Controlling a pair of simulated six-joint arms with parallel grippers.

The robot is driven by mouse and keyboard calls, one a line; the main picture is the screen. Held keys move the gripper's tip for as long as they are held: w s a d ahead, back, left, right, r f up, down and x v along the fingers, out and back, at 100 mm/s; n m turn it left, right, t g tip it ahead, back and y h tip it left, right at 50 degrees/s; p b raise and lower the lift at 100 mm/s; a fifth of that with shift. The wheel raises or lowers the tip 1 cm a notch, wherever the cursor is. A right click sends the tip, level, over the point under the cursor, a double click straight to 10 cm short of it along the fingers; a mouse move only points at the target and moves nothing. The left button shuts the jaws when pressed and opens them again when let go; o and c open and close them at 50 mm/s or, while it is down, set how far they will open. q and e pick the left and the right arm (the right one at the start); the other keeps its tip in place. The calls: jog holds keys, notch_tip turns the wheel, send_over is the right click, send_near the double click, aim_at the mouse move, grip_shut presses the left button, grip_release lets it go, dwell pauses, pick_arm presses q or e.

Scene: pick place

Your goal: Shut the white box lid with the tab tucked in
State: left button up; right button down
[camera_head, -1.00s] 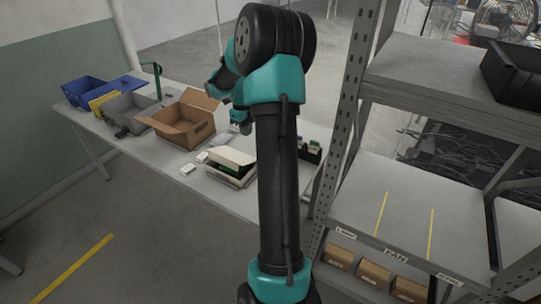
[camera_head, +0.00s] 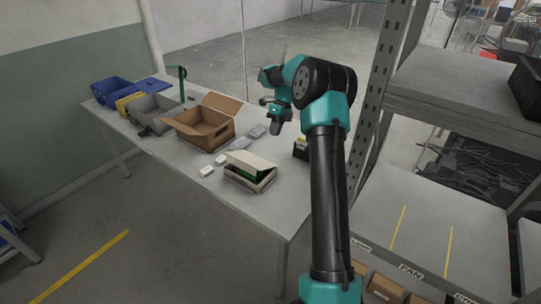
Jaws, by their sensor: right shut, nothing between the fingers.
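The white box (camera_head: 247,180) stands on the table near its front right part. Its lid (camera_head: 252,161) is tilted partly open, and something green and dark shows in the gap under it. I cannot make out the tab. My right gripper (camera_head: 275,128) is above the table, behind and above the box, apart from the lid. It is shut and empty, and small in the view. My left gripper is not in view.
An open cardboard box (camera_head: 203,128) stands left of the white box, with small white items (camera_head: 206,171) and grey packets (camera_head: 257,131) nearby. Grey (camera_head: 154,117) and blue bins (camera_head: 112,92) stand farther left. A metal shelf (camera_head: 440,210) rises at the right.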

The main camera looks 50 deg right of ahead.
aim_at(263, 169)
jog(key=x, duration=1.3)
jog(key=shift+a+f, duration=0.1)
jog(key=shift+f, duration=0.3)
jog(key=shift+x, duration=2)
jog(key=shift+a, duration=0.1)
jog(key=shift+r, duration=0.15)
jog(key=shift+r, duration=0.7)
jog(key=shift+r, duration=0.1)
notch_tip(263, 169, up, 14)
jog(key=d, duration=0.1)
